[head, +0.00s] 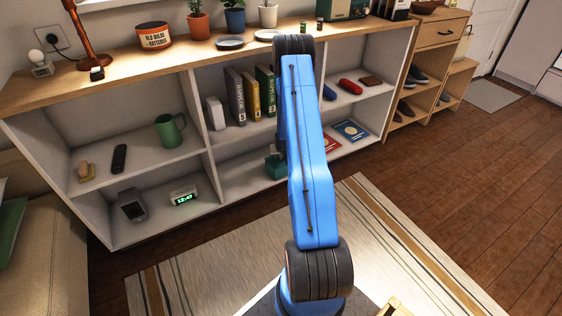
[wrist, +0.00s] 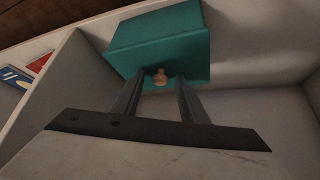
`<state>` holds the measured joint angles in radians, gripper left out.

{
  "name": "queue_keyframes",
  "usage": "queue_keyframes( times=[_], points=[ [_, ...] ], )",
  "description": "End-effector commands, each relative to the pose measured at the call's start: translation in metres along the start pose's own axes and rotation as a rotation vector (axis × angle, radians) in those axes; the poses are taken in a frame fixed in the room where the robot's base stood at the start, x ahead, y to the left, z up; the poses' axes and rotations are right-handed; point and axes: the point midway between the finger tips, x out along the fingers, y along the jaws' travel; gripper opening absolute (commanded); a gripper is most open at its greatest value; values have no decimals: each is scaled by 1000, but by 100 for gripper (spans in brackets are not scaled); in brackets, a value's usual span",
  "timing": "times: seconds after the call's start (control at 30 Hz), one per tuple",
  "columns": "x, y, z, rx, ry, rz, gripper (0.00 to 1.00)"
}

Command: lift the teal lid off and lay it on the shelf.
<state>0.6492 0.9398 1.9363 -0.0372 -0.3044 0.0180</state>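A teal box (head: 273,166) stands in the lower middle compartment of the shelf unit, partly hidden behind my arm. In the wrist view the teal lid (wrist: 190,64) faces the camera with a small tan knob (wrist: 160,77) on it. My gripper (wrist: 158,84) is open, with one finger on each side of the knob. A gap shows between the knob and each finger. In the head view the gripper is hidden behind my blue arm.
The white shelf unit (head: 203,133) has dividers close around the box. Books (head: 250,93) stand in the compartment above. A red booklet and a blue booklet (head: 351,130) lie in the lower right compartment. Pots, plates and a tin (head: 154,36) stand on the wooden top.

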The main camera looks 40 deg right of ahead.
Motion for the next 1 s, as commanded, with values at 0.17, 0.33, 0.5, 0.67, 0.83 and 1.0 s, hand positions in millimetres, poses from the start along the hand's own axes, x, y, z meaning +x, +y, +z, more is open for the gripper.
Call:
queue_keyframes(
  times=[0.17, 0.33, 0.5, 0.67, 0.83, 1.0],
  points=[
    [0, 0, 0, 0, 1, 0, 34],
    [0, 0, 0, 0, 1, 0, 0],
    [-1, 0, -1, 0, 1, 0, 0],
    [-2, 0, -2, 0, 1, 0, 0],
    [-13, 0, -10, 0, 4, 0, 0],
    [-33, 0, -22, 0, 4, 0, 0]
  ],
)
